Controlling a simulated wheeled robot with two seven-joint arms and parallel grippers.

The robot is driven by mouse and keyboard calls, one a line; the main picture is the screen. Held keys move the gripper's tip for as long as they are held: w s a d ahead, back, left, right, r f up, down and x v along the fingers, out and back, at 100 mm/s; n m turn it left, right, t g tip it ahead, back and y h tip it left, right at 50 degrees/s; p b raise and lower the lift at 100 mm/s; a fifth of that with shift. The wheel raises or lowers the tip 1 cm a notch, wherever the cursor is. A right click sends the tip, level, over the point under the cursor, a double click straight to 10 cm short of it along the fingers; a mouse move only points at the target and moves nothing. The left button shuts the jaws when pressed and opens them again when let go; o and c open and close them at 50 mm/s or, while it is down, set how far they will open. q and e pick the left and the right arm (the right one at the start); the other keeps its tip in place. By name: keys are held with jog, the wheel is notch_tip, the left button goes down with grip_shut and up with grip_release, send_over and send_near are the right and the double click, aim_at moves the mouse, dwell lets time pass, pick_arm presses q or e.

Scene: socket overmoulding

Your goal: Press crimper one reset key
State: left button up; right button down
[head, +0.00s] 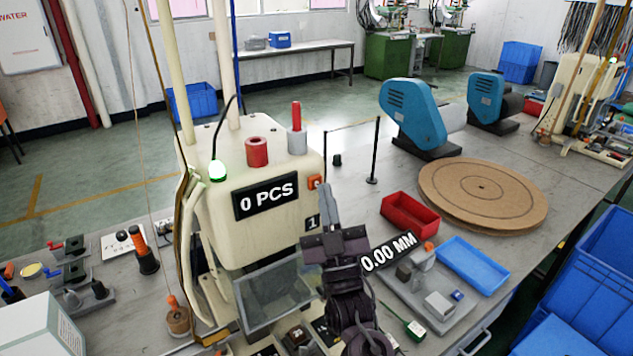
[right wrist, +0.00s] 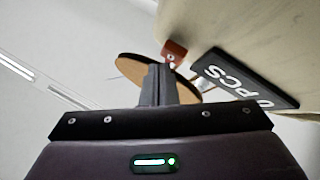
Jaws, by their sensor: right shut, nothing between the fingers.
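Crimper one (head: 240,170) is the cream machine marked 1, with a black "0 PCS" display (head: 265,198) and a lit green lamp. Its reset key, a small orange-red block (head: 315,181), sits on the right edge of the housing beside the display. My right gripper (head: 326,190) is shut and empty, its fingertips close to the key. In the right wrist view the key (right wrist: 175,50) shows a pale round spot, just beyond the tips of the closed fingers (right wrist: 158,72). I cannot tell whether they touch. My left gripper is not in view.
A red tray (head: 410,214), a blue tray (head: 474,264) and a round brown board (head: 483,192) lie to the right on the bench. A "0.00 MM" gauge sign (head: 388,252) stands by my right wrist. A clear guard box (head: 272,292) sits below the housing.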

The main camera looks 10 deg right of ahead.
jog(key=shift+s+d, duration=0.1)
jog(key=shift+s, duration=0.2)
jog(key=s, duration=0.1)
jog(key=s+d, duration=0.1)
jog(key=s, duration=0.1)
jog(key=s+p, duration=0.1)
jog(key=shift+s+d, duration=0.3)
jog(key=shift+d, duration=0.05)
jog(key=shift+f, duration=0.1)
dwell(0.6)
